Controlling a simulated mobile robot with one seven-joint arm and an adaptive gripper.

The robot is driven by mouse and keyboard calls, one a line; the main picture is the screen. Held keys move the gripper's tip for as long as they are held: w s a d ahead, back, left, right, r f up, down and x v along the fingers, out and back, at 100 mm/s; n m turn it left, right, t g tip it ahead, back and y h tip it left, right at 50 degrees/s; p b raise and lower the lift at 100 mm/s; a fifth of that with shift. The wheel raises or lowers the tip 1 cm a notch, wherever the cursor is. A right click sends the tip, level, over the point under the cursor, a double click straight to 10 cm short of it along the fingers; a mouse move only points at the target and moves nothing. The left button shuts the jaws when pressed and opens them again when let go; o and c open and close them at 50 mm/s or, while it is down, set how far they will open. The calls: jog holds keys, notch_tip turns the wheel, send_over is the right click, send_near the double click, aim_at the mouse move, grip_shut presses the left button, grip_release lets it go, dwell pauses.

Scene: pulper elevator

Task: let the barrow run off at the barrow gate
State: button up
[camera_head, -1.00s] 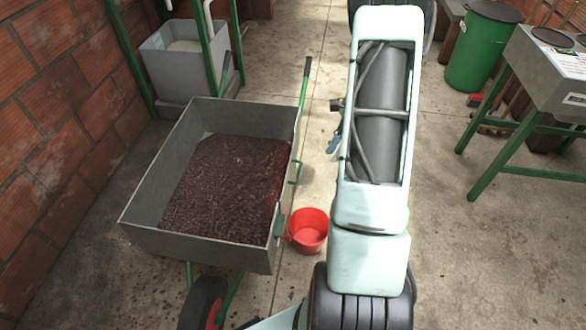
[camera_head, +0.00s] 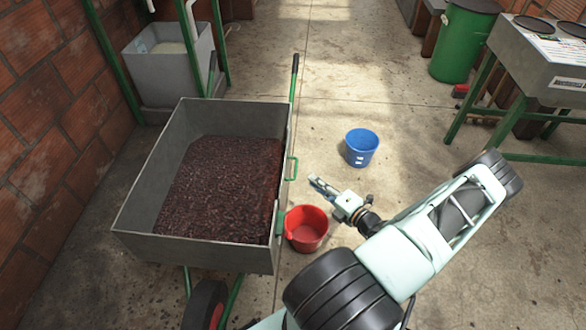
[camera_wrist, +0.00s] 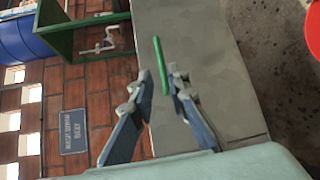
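The grey barrow (camera_head: 198,246) stands at the left of the head view, with a broad mass of dark red-brown material (camera_head: 220,190) in it. A green bar handle (camera_head: 292,168) is on its right side, and a small green part (camera_head: 280,226) sits lower, near the front corner. My gripper (camera_head: 318,186) is open, right of the barrow, its fingers pointing at that side. In the wrist view, the green bar (camera_wrist: 160,108) shows between my spread fingers (camera_wrist: 158,77); the head view shows a gap, so it is not held. The red bucket (camera_head: 306,232) stands below my gripper.
A blue bucket (camera_head: 361,147) stands on the floor beyond my gripper. A grey bin (camera_head: 165,62) is at the back left by the brick wall. A green barrel (camera_head: 463,42) and a green-legged table (camera_head: 540,68) stand at the right.

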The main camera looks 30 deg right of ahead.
aim_at(296, 166)
jog(key=w, duration=0.3)
jog(key=w+a+f+b, duration=0.1)
jog(key=w, duration=0.6)
jog(key=shift+w+a+f, duration=0.15)
jog(key=shift+w+f, duration=0.15)
grip_shut()
